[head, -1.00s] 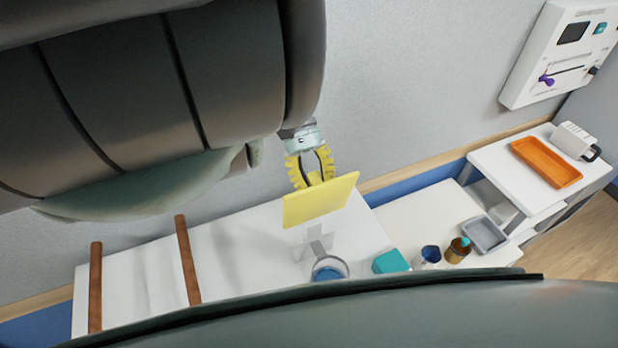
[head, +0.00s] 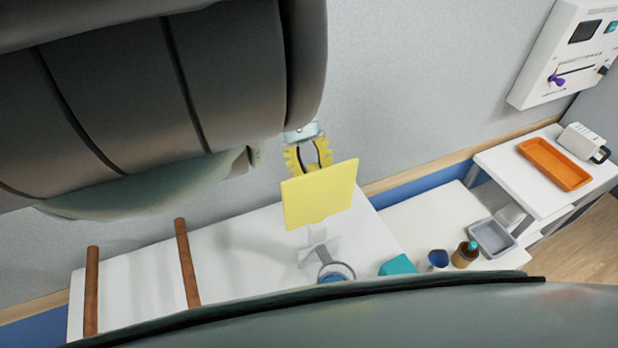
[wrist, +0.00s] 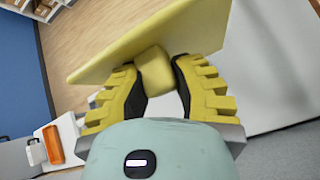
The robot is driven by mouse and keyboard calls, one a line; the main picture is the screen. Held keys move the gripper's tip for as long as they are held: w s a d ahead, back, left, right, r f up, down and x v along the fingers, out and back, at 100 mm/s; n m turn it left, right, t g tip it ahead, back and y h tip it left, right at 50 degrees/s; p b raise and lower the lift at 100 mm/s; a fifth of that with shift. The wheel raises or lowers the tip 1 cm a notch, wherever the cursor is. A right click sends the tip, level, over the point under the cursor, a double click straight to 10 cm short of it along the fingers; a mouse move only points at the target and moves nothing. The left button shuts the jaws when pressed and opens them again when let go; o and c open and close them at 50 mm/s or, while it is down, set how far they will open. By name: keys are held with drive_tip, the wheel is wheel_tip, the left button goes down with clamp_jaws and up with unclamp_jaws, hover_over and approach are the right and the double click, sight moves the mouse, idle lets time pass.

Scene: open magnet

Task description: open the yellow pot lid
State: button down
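The yellow lid (head: 320,196) is a flat square plate with a block-shaped knob (wrist: 154,72), which shows in the wrist view. My gripper (head: 309,166) has yellow ridged fingers and is shut on the knob. The lid hangs tilted from it, seemingly above the white table. In the wrist view my gripper (wrist: 160,80) has a finger on each side of the knob, and the plate (wrist: 120,45) lies beyond. I cannot make out a yellow pot; the lid and my body hide part of the table.
The white table (head: 240,250) carries two brown bars (head: 187,262) at left. A grey stand and round blue-grey dish (head: 337,272) sit below the lid. A teal block (head: 398,266), blue cup (head: 438,260), brown bottle (head: 465,254) and grey tray (head: 492,238) stand at right.

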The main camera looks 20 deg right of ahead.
drive_tip(key=c, duration=0.8)
unclamp_jaws()
drive_tip(key=shift+a, duration=0.1)
drive_tip(key=r, duration=0.6)
drive_tip(key=shift+w, duration=0.2)
drive_tip(key=shift+a+r, duration=0.1)
drive_tip(key=shift+r, duration=0.65)
drive_tip(key=shift+w+r, duration=0.1)
drive_tip(key=shift+r, duration=0.25)
drive_tip(key=shift+s+r, duration=0.2)
drive_tip(key=shift+r, duration=0.65)
